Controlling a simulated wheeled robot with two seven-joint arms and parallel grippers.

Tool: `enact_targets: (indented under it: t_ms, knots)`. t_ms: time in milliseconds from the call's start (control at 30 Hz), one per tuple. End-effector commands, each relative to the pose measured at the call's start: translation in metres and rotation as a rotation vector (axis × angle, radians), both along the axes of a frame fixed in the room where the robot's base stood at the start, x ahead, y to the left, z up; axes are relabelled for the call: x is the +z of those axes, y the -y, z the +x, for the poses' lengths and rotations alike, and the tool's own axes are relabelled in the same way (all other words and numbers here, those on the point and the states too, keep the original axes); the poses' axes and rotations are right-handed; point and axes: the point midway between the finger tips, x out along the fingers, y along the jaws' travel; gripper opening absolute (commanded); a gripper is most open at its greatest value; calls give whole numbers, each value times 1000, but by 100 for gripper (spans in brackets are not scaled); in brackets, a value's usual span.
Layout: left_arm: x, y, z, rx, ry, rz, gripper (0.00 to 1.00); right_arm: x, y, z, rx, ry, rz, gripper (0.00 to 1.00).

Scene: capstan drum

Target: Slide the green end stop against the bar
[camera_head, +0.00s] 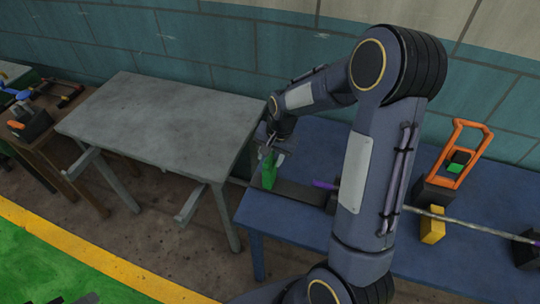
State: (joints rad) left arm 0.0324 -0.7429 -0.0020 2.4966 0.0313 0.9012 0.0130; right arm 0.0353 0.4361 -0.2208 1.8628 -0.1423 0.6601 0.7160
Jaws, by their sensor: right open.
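The green end stop (268,172) stands near the left end of a dark flat strip (302,192) on the blue table (262,218). My right gripper (272,148) is open, just above and behind the end stop. I cannot tell whether its fingers touch it. A thin bar (472,226) runs across the table to the right, with a purple part (325,185) at its left end. A gap of dark strip shows between the end stop and the purple end. My right arm hides the middle of the bar. My left gripper is not in view.
An orange frame (466,146) with a green block stands at the back right. A yellow block (432,225) stands by the bar, and a dark block (526,250) is at the right edge. A bare grey table (160,120) stands to the left, across a narrow gap.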

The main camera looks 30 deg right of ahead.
Motion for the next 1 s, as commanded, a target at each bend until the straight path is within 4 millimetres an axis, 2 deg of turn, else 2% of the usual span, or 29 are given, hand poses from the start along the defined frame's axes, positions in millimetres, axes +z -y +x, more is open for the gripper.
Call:
enact_targets:
  t_ms: [300,600,867,1000]
  knots:
    - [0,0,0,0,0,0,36,-3,-1,0,1,0,0,40]
    - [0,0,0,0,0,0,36,-3,-1,0,1,1,1,1]
    - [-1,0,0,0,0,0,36,-3,1,-2,-1,1,1,0]
    - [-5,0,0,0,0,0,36,-4,18,-19,-7,1,0,0]
